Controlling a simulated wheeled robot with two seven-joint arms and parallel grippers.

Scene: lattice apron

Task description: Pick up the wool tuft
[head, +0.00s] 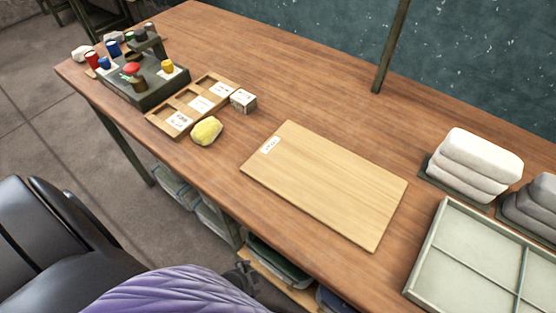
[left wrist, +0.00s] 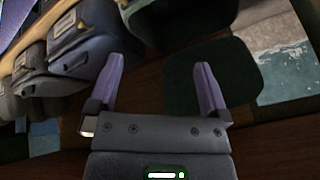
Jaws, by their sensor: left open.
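A pale yellow wool tuft (head: 206,131) lies on the wooden table near its front edge, beside the compartment tray and left of the light board. My left gripper (left wrist: 158,68) shows only in the left wrist view, where its two purple fingers are spread apart with nothing held between them. The tuft does not show in that view, and the gripper is away from it. My right gripper is in neither view.
A dark rack (head: 170,87) with coloured jars stands further left. A light board (head: 325,184) lies right; folded white cloths (head: 478,164) are beyond it. Dark bins (left wrist: 82,50) show in the wrist view.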

